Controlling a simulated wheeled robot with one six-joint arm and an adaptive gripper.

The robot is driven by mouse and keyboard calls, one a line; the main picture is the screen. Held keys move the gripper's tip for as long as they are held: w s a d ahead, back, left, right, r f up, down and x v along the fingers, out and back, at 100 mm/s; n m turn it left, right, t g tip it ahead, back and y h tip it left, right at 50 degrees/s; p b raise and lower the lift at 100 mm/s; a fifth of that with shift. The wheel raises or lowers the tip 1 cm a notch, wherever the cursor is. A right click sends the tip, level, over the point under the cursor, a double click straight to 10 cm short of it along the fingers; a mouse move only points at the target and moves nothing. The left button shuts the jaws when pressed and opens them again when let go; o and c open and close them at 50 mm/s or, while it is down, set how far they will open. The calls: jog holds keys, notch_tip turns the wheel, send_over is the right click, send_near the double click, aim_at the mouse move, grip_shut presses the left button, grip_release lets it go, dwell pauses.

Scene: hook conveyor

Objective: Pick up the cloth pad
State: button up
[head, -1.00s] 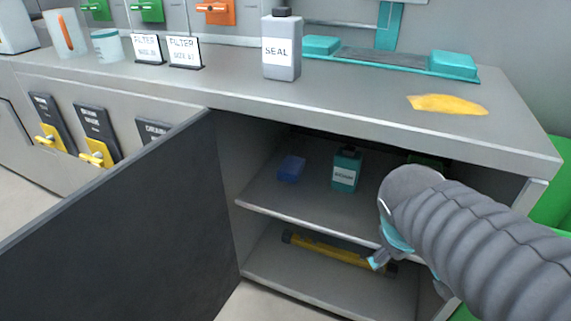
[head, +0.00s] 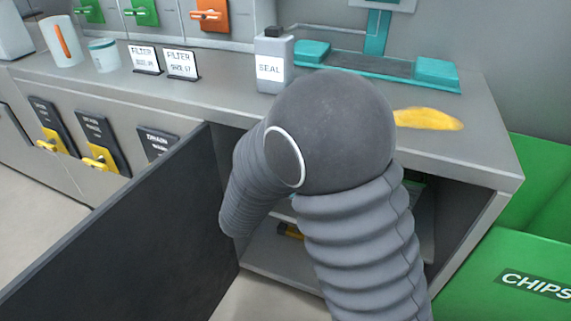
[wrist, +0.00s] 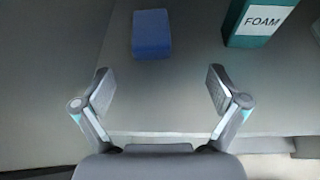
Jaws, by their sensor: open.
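The cloth pad appears to be the small blue block (wrist: 151,34) lying on the cabinet's upper shelf (wrist: 185,70), in the upper middle of the wrist view. My gripper (wrist: 160,88) is open and empty, with its two fingers spread wide. The pad lies ahead of the fingertips, apart from them, roughly in line with the gap between them. In the head view my arm covers the pad and my gripper.
A teal bottle labelled FOAM (wrist: 262,24) stands on the shelf right of the pad. The open dark door (head: 120,240) is at left. The countertop (head: 200,95) above holds a SEAL bottle (head: 273,68) and a flat yellow patch (head: 428,119). Green CHIPS bin (head: 500,255) at right.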

jog(key=shift+w+a+f+n+y, duration=0.2)
jog(key=shift+a+n+y, duration=0.1)
jog(key=shift+a, duration=0.2)
jog(key=x, duration=1.3)
jog(key=shift+w+f+p, duration=0.1)
jog(key=shift+w+p, duration=0.2)
jog(key=shift+p, duration=0.05)
jog(key=c, duration=1.2)
